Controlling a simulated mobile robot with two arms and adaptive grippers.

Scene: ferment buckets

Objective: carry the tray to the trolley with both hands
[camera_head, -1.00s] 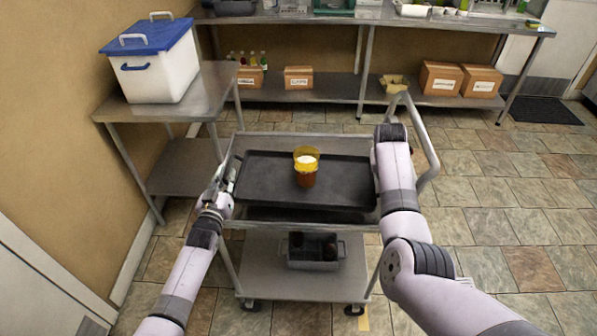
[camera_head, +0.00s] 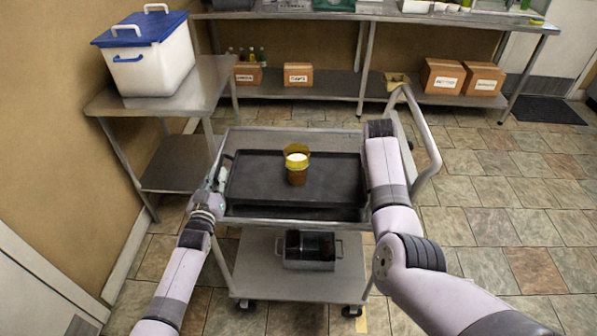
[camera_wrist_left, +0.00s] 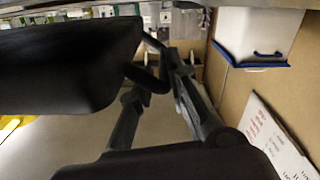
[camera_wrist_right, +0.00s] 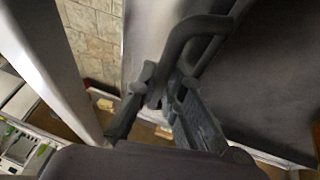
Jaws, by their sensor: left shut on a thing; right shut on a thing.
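The dark tray (camera_head: 262,190) is level over the top deck of the trolley (camera_head: 300,137), within its rims. I cannot tell whether it touches the deck. An amber cup with a pale top (camera_head: 297,168) stands upright on the tray. My left gripper (camera_head: 219,180) is at the tray's left end; in the left wrist view its fingers (camera_wrist_left: 155,82) are shut on the looped tray handle. My right gripper is hidden by its arm in the head view; in the right wrist view its fingers (camera_wrist_right: 160,92) are shut on the other looped handle.
A grey bin (camera_head: 308,265) with dark contents is on the trolley's lower shelf. The trolley's push handle (camera_head: 428,150) rises at the right. A steel table (camera_head: 205,88) with a blue-lidded white box (camera_head: 150,62) stands close at left.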

